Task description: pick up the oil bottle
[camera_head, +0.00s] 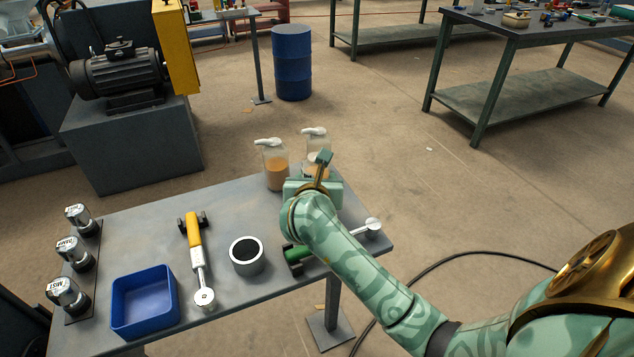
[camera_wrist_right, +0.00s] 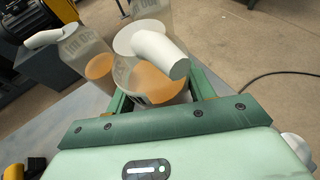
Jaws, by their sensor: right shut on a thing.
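My right gripper (camera_head: 320,168) is over the far right corner of the table. In the right wrist view its green fingers are shut on a clear oil bottle (camera_wrist_right: 150,84) with orange liquid and a white spout. Its lower part is hidden by the gripper. Another oil bottle (camera_head: 274,166) stands just left of the gripper in the head view; it also shows in the wrist view (camera_wrist_right: 84,58). A further bottle (camera_head: 315,142) is behind the gripper, partly hidden. My left gripper is not in view.
The grey table (camera_head: 225,215) also carries a blue bin (camera_head: 145,302), a yellow-handled tool (camera_head: 195,240), a round cup (camera_head: 247,256) and a green-handled tool (camera_head: 296,256) under my right arm.

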